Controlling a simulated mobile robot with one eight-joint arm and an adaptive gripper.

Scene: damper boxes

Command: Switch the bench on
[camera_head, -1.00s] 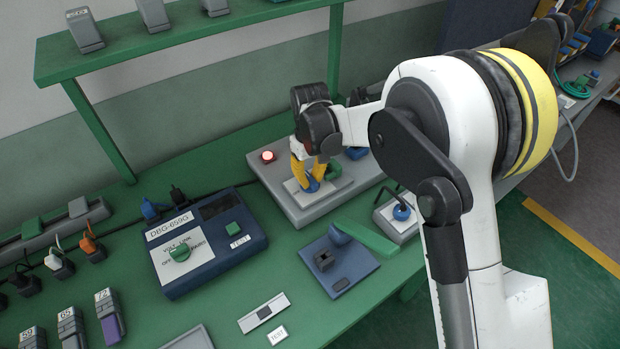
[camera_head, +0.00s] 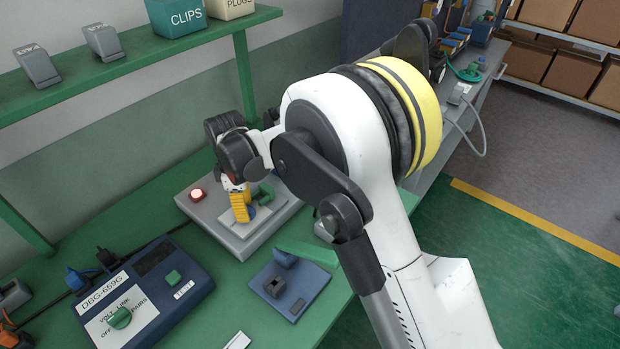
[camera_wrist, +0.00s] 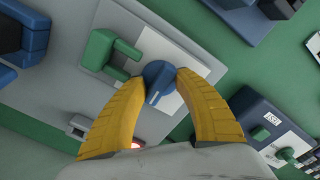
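The bench panel (camera_head: 222,228) is a grey box on the green table, with a white plate. A blue rotary knob (camera_wrist: 158,78) with a pale pointer line sits on the plate; in the head view it is mostly hidden behind my fingers. My gripper (camera_wrist: 161,80) is over it, with yellow fingertips against its two sides. In the head view my gripper (camera_head: 240,208) reaches down onto the panel. A green handle (camera_wrist: 110,52) stands beside the knob. A red lamp (camera_head: 197,195) on the panel is lit; a finger partly hides it in the wrist view.
A blue tester labelled DBG-659G (camera_head: 150,290) stands left of the panel. A blue fixture (camera_head: 290,284) with a green lever lies in front. A green shelf (camera_head: 130,70) with boxes runs above the back of the table.

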